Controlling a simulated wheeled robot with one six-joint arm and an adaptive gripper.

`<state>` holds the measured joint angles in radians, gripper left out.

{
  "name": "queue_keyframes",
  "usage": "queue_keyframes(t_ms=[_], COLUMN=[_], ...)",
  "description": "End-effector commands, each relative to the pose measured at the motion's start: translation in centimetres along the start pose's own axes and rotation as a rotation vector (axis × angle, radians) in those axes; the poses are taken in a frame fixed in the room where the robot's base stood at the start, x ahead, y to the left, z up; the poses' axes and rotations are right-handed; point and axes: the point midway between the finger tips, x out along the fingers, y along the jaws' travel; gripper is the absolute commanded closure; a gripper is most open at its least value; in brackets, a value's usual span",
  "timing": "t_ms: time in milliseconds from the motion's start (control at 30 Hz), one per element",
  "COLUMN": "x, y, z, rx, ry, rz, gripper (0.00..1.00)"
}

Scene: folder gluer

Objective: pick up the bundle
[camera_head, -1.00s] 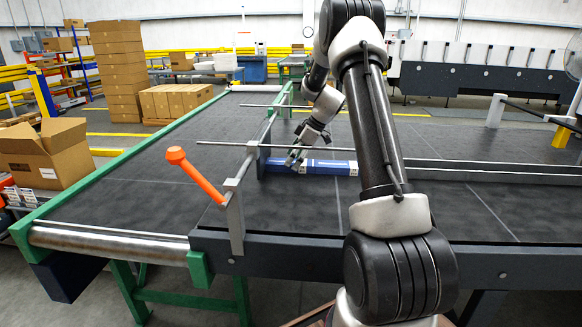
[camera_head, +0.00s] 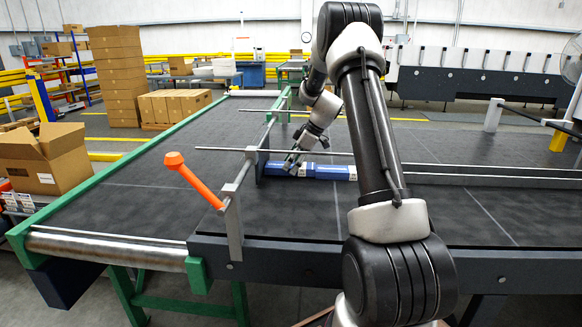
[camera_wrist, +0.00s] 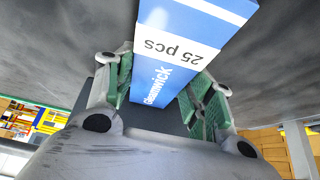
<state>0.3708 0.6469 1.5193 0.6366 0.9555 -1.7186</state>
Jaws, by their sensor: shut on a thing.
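The bundle (camera_wrist: 200,22) is a blue block with a white band marked "25 pcs", seen close in the wrist view. It stands between the two green-padded fingers of my gripper (camera_wrist: 165,95), which are shut on it. In the head view my gripper (camera_head: 293,160) is over the left end of a blue-and-white row (camera_head: 335,172) on the dark belt (camera_head: 130,200). The fingers hide part of the left end there. I cannot tell whether the held bundle is clear of the belt.
A metal rod (camera_head: 300,151) runs across just in front of my gripper. An orange-handled clamp (camera_head: 195,180) stands at the belt's near edge. A long rail (camera_head: 480,172) lies to the right. An open carton (camera_head: 45,160) is at the left. The left belt is bare.

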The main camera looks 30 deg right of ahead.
Motion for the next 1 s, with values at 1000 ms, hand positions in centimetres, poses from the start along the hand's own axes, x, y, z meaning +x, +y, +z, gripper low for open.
queue_keyframes(t_ms=[1000], x=[-13.0], y=[0.1], z=[10.0], rx=[0.003], ry=[0.0], rz=[0.002], gripper=[0.75])
